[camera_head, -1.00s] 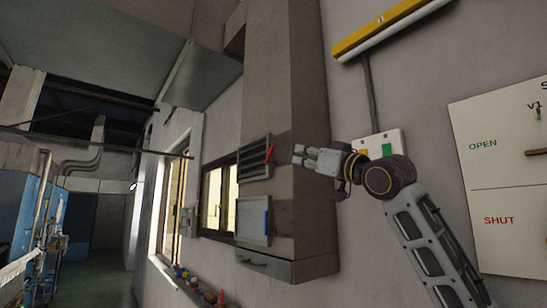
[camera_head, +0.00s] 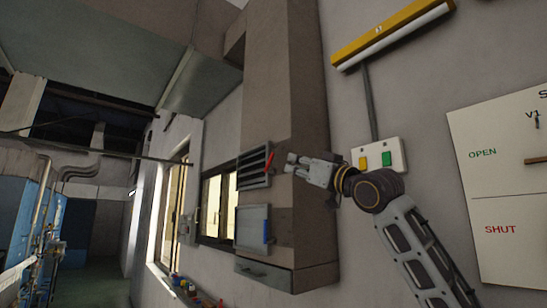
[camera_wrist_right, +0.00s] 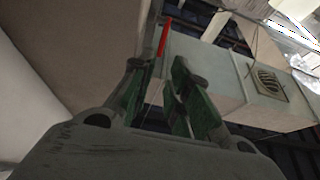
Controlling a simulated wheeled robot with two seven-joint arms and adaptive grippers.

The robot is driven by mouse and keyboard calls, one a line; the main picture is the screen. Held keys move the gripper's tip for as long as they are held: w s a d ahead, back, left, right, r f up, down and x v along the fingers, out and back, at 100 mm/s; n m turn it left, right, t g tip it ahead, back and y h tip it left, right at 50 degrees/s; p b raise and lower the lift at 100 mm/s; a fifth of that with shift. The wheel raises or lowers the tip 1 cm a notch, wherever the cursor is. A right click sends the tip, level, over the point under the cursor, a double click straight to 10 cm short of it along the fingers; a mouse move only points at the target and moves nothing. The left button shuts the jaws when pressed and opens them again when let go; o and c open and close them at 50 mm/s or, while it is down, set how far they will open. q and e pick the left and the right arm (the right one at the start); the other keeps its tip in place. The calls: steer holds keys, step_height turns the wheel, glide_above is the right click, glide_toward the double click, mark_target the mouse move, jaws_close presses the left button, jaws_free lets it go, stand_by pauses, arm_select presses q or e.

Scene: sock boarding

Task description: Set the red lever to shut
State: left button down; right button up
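The red lever (camera_head: 268,162) is a small slanted bar at the right side of a dark slatted vent (camera_head: 253,168) on the cabinet's face. It also shows in the right wrist view (camera_wrist_right: 164,37), just beyond the fingertips. My right gripper (camera_head: 290,164) is just right of the lever, in front of the brown cabinet. In the right wrist view its two green-sided fingers (camera_wrist_right: 157,68) are apart with nothing between them. The lever appears nearer the left finger there; I cannot tell whether they touch. My left gripper is out of view.
A blue lever (camera_head: 266,230) sits on a grey panel below the vent. A box with yellow and green buttons (camera_head: 376,156) is on the wall behind my right wrist. A wall board (camera_head: 500,215) reads OPEN above SHUT. Small coloured items line a ledge (camera_head: 200,298) lower left.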

mark_target(273, 157)
steer(key=p+x, duration=0.3)
steer(key=x, duration=0.5)
steer(key=shift+w+a+r, duration=0.1)
steer(key=shift+w, duration=0.1)
steer(key=shift+w+a+r, duration=0.3)
steer(key=shift+w+a, duration=0.1)
steer(key=shift+w, duration=0.1)
steer(key=shift+p+x, duration=0.5)
steer(key=shift+x, duration=0.25)
steer(key=shift+f, duration=0.1)
jaws_close()
